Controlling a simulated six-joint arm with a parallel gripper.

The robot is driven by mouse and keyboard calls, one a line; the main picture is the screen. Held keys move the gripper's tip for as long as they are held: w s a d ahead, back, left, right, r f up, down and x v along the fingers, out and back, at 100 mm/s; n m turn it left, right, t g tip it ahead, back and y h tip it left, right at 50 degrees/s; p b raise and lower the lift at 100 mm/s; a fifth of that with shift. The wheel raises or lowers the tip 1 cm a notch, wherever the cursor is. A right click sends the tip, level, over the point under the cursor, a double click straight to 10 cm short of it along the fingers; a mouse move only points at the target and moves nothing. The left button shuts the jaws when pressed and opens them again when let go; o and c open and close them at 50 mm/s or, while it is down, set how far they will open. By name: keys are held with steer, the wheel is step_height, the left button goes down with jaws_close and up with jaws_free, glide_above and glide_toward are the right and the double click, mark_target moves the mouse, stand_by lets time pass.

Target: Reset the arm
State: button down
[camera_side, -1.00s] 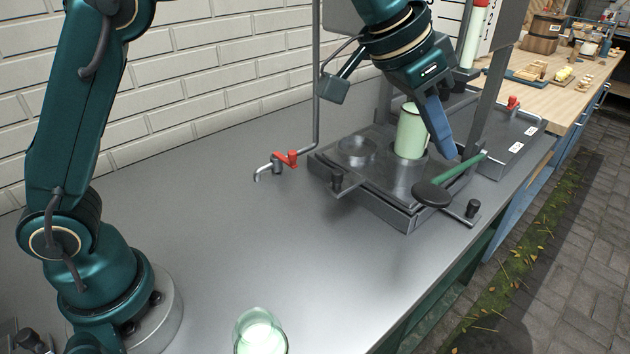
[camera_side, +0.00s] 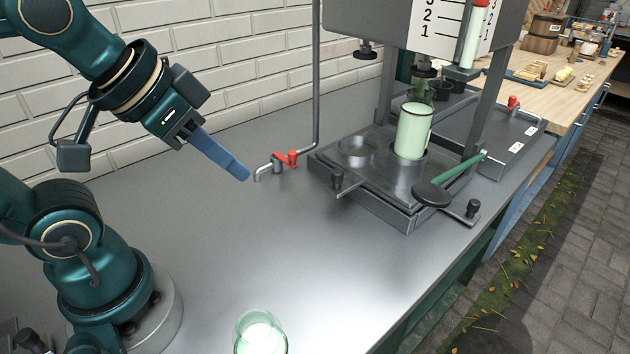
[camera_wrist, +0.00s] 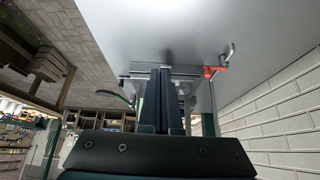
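My gripper (camera_side: 240,172) with blue fingers is in the air above the grey bench (camera_side: 230,235), left of the tap, and holds nothing that I can see. In the wrist view the two fingers of my gripper (camera_wrist: 162,72) lie close together, side by side, with no object visible between them. A pale green cylinder (camera_side: 412,132) stands upright in the metal press fixture (camera_side: 375,190), well to the right of my gripper.
A tap with a red handle (camera_side: 285,157) is just right of my fingertips. A green-tinted glass jar (camera_side: 260,335) stands at the bench's front. A white brick wall (camera_side: 220,60) runs behind. The bench middle is clear.

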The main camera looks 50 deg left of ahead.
steer(key=f, duration=0.1)
steer(key=s+f, duration=0.1)
steer(key=s+f+g, duration=0.1)
steer(key=shift+a+f+n, duration=0.15)
steer(key=shift+a+n, duration=0.1)
steer(key=shift+n, duration=0.05)
stand_by(0.6)
